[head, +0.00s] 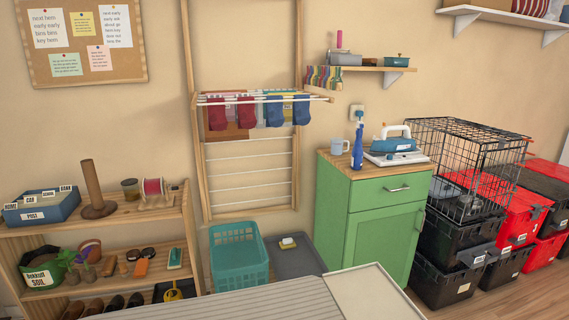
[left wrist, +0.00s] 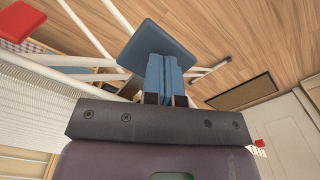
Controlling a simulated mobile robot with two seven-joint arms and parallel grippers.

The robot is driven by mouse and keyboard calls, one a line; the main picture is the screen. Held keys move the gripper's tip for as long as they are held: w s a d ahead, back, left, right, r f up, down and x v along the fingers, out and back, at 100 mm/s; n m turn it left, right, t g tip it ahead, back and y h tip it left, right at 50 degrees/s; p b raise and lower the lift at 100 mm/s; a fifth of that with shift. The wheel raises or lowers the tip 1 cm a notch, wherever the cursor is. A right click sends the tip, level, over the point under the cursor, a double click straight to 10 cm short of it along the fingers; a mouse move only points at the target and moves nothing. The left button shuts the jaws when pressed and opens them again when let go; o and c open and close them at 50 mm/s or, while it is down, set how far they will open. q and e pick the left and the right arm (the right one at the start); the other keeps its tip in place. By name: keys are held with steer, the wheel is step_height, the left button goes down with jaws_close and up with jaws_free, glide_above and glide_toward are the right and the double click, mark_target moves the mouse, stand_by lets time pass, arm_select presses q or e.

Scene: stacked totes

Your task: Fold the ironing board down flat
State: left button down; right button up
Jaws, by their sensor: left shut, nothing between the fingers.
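The ironing board (head: 235,303) shows only in part along the bottom of the head view, as a pale ribbed surface with a plain pale section at its right. In the left wrist view, a pale mesh surface (left wrist: 35,112) and white tubes (left wrist: 85,28) look like the board's underside and legs. My left gripper (left wrist: 166,75) is shut and empty, its fingers together near these tubes. A blue flat piece (left wrist: 150,42) is just beyond the fingertips; I cannot tell whether they touch. Neither gripper shows in the head view.
A green cabinet (head: 385,215) with an iron (head: 393,142) stands behind the board. A teal basket (head: 238,258) and low shelf (head: 130,215) are at the left. Stacked totes (head: 450,285) and a wire crate (head: 470,150) are at the right. Some wooden floor (head: 520,298) is clear.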

arm_select(q)
steer(key=shift+f, duration=0.35)
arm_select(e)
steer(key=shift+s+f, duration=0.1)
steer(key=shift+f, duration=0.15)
arm_select(q)
steer(key=shift+s+f, duration=0.1)
steer(key=shift+f+b, duration=0.15)
steer(key=shift+b, duration=0.15)
steer(key=shift+r, duration=0.4)
step_height(320, 180, up, 6)
steer(key=p, duration=0.3)
steer(key=shift+f+p, duration=0.1)
steer(key=shift+p, duration=0.2)
steer(key=shift+r, duration=0.35)
steer(key=shift+f, duration=0.1)
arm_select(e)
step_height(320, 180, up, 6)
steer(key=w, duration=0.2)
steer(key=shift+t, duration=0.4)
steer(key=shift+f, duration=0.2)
